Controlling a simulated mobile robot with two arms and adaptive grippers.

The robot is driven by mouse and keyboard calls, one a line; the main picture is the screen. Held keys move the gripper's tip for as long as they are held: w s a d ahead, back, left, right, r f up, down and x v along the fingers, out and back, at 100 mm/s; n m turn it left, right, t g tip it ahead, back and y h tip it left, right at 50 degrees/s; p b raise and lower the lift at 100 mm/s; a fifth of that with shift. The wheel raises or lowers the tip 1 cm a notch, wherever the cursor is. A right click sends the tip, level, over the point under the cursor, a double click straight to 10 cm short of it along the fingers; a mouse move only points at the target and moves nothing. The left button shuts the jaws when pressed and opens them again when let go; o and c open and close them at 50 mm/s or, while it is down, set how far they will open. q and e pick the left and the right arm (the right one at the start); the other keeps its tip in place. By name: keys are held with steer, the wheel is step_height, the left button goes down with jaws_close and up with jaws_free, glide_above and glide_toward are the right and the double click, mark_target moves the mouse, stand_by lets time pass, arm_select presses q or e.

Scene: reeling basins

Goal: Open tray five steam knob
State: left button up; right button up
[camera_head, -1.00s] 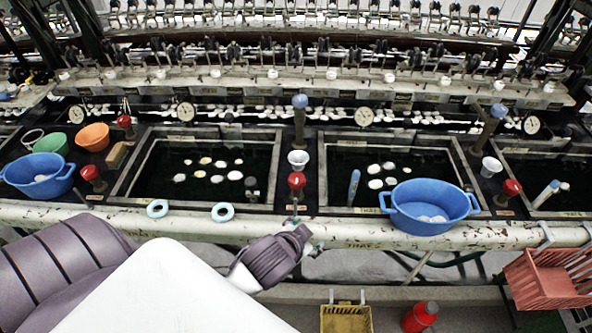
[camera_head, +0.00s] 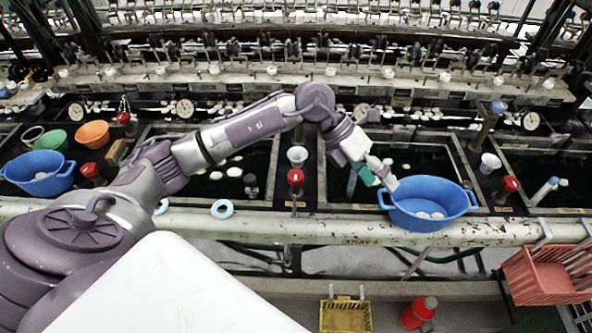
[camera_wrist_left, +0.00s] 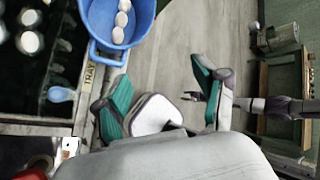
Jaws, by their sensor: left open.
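Red knobs stand by the basins: one (camera_head: 295,178) between the two middle basins, one (camera_head: 91,171) at the left, one (camera_head: 510,185) at the right and one (camera_head: 124,118) farther back. The rail lettering (camera_head: 365,240) is too small for me to tell which knob belongs to tray five. My left gripper (camera_head: 378,176) is open and empty over the front of the right middle basin, beside the blue tub (camera_head: 430,222) and right of the middle red knob. In the left wrist view the open green-padded fingers (camera_wrist_left: 160,78) have nothing between them; a blurred red knob (camera_wrist_left: 38,165) shows lower left.
The blue tub, with white cocoons inside, sits close by the gripper and also shows in the wrist view (camera_wrist_left: 95,20). A white cup (camera_head: 297,156) stands behind the middle red knob. A yellow crate (camera_head: 345,316) stands below.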

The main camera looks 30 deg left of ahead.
arm_select(q)
steer(key=w+a+y, duration=0.2)
steer(key=a+y, duration=0.4)
steer(key=a, duration=0.7)
steer(key=n+g+y, duration=0.1)
steer(key=n+y, duration=0.1)
steer(key=y, duration=0.1)
glide_above(296, 174)
step_height(296, 174, down, 11)
steer(key=p, duration=0.3)
steer(key=shift+p, duration=0.35)
steer(key=shift+f, duration=0.65)
steer(key=c, duration=1.1)
steer(key=shift+c, duration=0.2)
